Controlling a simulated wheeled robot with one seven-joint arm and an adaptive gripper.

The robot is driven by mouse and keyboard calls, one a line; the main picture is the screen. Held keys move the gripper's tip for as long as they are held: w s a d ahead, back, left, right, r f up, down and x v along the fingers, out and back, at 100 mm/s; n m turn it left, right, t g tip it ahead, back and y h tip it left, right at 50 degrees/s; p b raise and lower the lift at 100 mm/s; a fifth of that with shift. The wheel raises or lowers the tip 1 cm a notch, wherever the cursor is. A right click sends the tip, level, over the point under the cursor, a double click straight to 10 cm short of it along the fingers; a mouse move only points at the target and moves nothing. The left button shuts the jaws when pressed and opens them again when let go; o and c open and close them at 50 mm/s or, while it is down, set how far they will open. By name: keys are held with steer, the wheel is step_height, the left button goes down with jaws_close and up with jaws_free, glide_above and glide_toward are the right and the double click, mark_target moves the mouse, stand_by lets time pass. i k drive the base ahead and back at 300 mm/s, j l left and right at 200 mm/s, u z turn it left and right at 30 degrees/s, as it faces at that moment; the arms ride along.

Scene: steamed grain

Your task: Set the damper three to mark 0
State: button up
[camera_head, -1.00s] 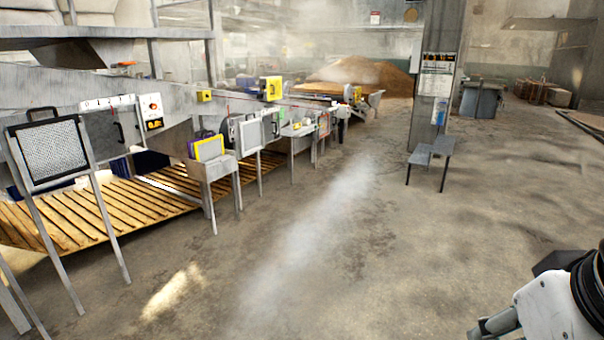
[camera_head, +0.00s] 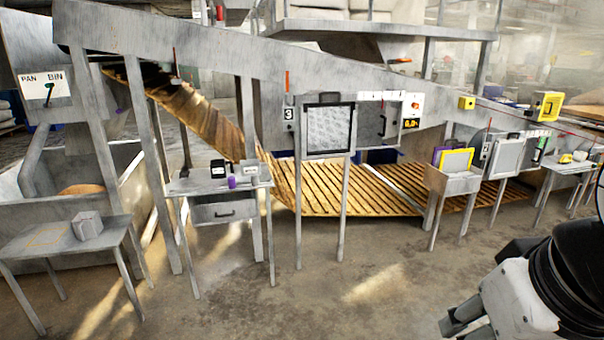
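A plate marked "3" (camera_head: 289,115) hangs on the sloped grey duct, left of centre, with a thin red upright lever (camera_head: 287,82) just above it. This appears to be damper three. Any scale marks beside the lever are too small to read. My arm shows as white and black links at the lower right, well away from the lever.
A mesh panel (camera_head: 330,128) stands on legs right of the plate. A small table with a drawer (camera_head: 222,212) stands below left, and another table (camera_head: 60,240) is farther left. A slatted wooden floor (camera_head: 345,190) lies behind. Concrete floor in front is clear.

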mark_target(372, 122)
steer(key=i+j+u, duration=0.1)
steer(key=i+u, duration=0.2)
steer(key=i, duration=0.95)
steer(key=i+j+z, duration=0.1)
steer(key=i+z, duration=0.35)
steer(key=i+j+z, duration=0.25)
steer(key=z, duration=0.2)
steer(key=i+j+z, duration=0.65)
steer(key=j+z, duration=0.2)
steer(key=i+j+z, duration=0.3)
steer(key=j, duration=0.2)
steer(key=j+z, duration=0.3)
steer(key=j, duration=0.2)
steer(key=i+j+z, duration=0.1)
steer(key=j+z, duration=0.25)
steer(key=j, duration=0.25)
